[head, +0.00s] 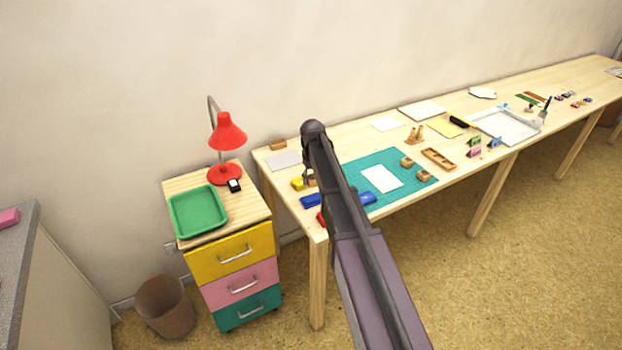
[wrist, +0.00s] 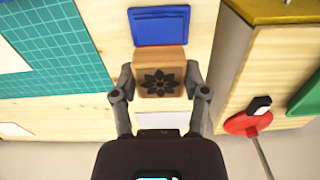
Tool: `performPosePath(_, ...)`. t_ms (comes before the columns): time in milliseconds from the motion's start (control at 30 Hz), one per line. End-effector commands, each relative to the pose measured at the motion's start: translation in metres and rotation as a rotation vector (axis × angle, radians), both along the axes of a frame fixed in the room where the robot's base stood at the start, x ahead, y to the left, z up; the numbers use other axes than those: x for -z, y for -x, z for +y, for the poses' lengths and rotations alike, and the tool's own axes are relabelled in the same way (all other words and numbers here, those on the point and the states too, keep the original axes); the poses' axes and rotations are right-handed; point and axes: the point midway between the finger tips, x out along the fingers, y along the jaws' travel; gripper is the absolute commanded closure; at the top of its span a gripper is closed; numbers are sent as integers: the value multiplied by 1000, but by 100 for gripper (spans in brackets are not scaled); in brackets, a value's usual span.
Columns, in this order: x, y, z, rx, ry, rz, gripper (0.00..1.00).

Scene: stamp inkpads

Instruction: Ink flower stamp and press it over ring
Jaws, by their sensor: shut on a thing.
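My gripper (wrist: 162,78) is shut on a wooden block, the flower stamp (wrist: 160,82); a dark flower shows on the face toward the wrist camera. In the head view my arm hides most of the gripper and stamp, near the table's left end. A blue inkpad (head: 311,200) lies close by; it shows just beyond the stamp in the wrist view (wrist: 160,27). A yellow pad (head: 297,184) lies beside my arm. A white card (head: 382,179) lies on the teal cutting mat (head: 362,165). No ring print can be made out on it.
Wooden blocks (head: 424,176) sit on the mat's right side, near a wooden tray (head: 438,158). A red pad (head: 320,217) is at the front edge. A drawer cabinet (head: 236,258) with a red lamp (head: 227,133) and green tray (head: 197,212) stands left of the table.

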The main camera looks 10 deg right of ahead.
Motion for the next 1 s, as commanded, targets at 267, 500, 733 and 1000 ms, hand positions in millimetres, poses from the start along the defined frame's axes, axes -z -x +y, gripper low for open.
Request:
performPosePath(267, 13, 0, -1, 1, 0, 0, 76)
performPosePath(500, 32, 0, -1, 1, 0, 0, 76)
performPosePath(733, 49, 0, -1, 2, 0, 0, 76)
performPosePath(1000, 59, 0, -2, 2, 0, 0, 76)
